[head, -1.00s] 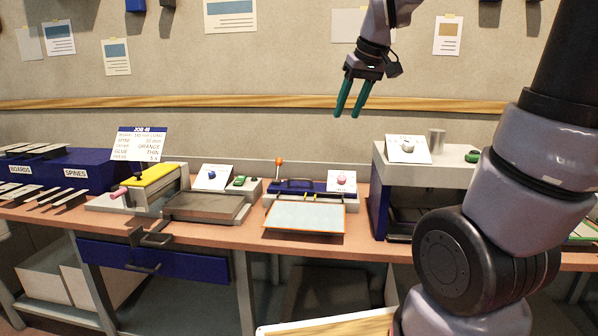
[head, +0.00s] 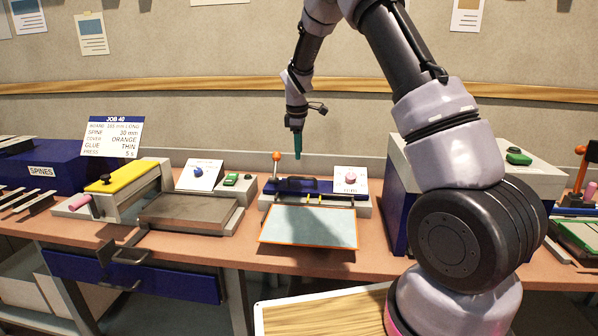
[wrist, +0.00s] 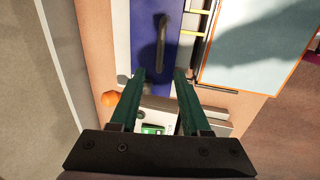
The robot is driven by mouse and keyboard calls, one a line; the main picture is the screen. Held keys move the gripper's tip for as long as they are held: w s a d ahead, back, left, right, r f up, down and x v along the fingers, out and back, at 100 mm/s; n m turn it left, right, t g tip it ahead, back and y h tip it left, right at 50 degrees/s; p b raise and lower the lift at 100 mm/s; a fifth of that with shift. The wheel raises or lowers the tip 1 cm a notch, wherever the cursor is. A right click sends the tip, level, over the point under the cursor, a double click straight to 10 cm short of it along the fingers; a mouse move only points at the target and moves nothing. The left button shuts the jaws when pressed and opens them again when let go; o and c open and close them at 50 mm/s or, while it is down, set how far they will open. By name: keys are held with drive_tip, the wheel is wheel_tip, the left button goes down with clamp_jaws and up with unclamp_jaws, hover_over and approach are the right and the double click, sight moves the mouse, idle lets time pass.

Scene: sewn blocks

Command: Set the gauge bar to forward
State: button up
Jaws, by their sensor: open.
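The likely gauge bar is a blue bar (head: 322,187) with a dark handle (head: 296,182), lying across the grey station behind an orange-edged pale panel (head: 309,226). In the wrist view the blue bar (wrist: 128,40) and its dark handle (wrist: 162,42) lie ahead of and between the fingers. My gripper (head: 297,152) is open and empty, pointing down above the bar. It also shows in the wrist view (wrist: 159,75). No contact with the bar is visible.
An orange-knobbed lever (head: 276,157) stands at the bar's left end, close to my gripper. A pink knob on a white card (head: 350,177) is to the right.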

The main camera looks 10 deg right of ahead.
sight(300, 178)
drive_tip(key=f, duration=0.3)
drive_tip(key=w+f, duration=0.1)
drive_tip(key=f, duration=0.5)
drive_tip(key=shift+w+d+f, duration=0.35)
clamp_jaws()
idle(0.9)
